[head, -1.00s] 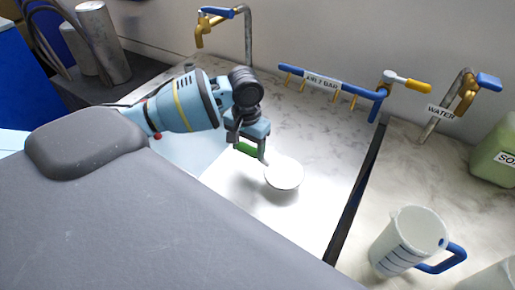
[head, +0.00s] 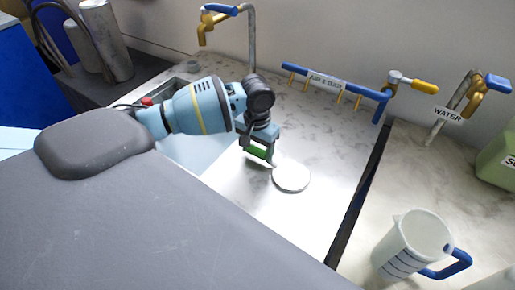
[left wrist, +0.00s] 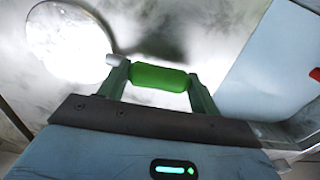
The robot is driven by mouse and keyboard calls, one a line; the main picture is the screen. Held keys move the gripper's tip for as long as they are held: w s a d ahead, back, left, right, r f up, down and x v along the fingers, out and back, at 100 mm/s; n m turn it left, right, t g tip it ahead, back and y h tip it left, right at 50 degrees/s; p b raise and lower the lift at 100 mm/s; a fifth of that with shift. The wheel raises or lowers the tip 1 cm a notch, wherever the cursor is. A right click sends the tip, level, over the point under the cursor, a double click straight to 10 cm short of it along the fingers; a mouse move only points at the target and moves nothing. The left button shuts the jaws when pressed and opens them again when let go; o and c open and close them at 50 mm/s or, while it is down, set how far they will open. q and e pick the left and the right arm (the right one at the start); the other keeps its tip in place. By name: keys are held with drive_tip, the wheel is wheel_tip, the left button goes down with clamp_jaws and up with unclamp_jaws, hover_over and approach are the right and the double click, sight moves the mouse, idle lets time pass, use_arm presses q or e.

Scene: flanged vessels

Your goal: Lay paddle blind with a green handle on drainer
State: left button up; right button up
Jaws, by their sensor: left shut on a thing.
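The paddle blind is a round pale disc (head: 291,177) with a green handle (head: 257,152). My left gripper (head: 259,156) is shut on the green handle. In the left wrist view, the handle (left wrist: 158,77) lies across between the two fingers, and the disc (left wrist: 70,42) is at upper left. The drainer (head: 325,150) is the pale marbled surface beside the sink. The disc is over the drainer, low and near flat, with little shadow beside it; I cannot tell whether it touches. My right gripper is not in view.
The sink basin (head: 195,150) is left of the drainer, partly behind my arm. A blue rail with yellow hooks (head: 335,85) runs along the back. A dark gap (head: 358,195) bounds the drainer on the right. A jug (head: 410,245) stands beyond it. The drainer's front is clear.

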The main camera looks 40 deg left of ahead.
use_arm(q)
drive_tip(key=shift+r, duration=0.1)
drive_tip(key=o, duration=1.6)
wheel_tip(320, 180, up, 12)
drive_tip(key=p, duration=0.1)
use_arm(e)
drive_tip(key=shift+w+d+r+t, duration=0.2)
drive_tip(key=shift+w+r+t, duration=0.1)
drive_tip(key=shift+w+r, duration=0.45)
